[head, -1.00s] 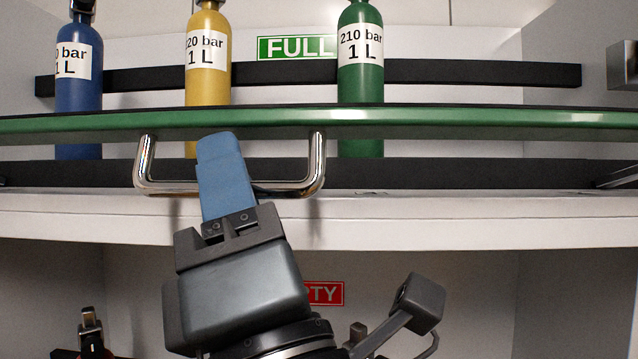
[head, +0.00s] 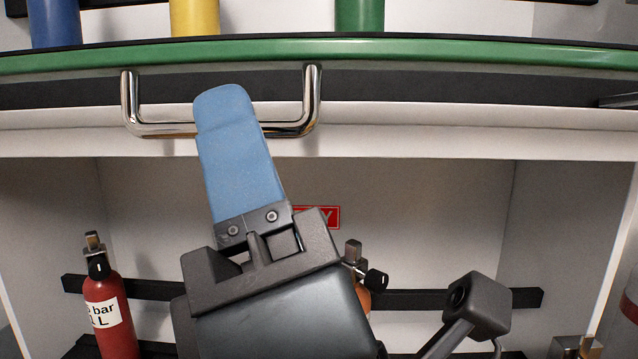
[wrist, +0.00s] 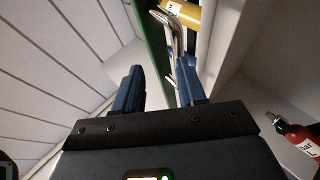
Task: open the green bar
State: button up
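The green bar (head: 450,48) runs across the upper part of the head view, closed in front of the gas bottles. Its chrome U-shaped handle (head: 310,98) hangs just below it and also shows in the wrist view (wrist: 178,36). My gripper (head: 224,95) reaches up to the handle, and its blue finger covers the middle of the handle's grip. In the wrist view my gripper (wrist: 161,70) has its two fingers apart. The handle appears at the gap, close to the right finger; whether it touches is unclear.
Blue (head: 54,22), yellow (head: 194,17) and green (head: 359,15) bottles stand behind the bar. Below the white shelf edge (head: 450,145) is an open compartment with a red bottle (head: 112,320) at left, an orange bottle partly hidden behind my arm, and a red label (head: 325,217).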

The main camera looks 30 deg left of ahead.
jog(key=shift+s+d+f, duration=0.15)
jog(key=shift+d+f, duration=0.2)
jog(key=shift+c, duration=0.5)
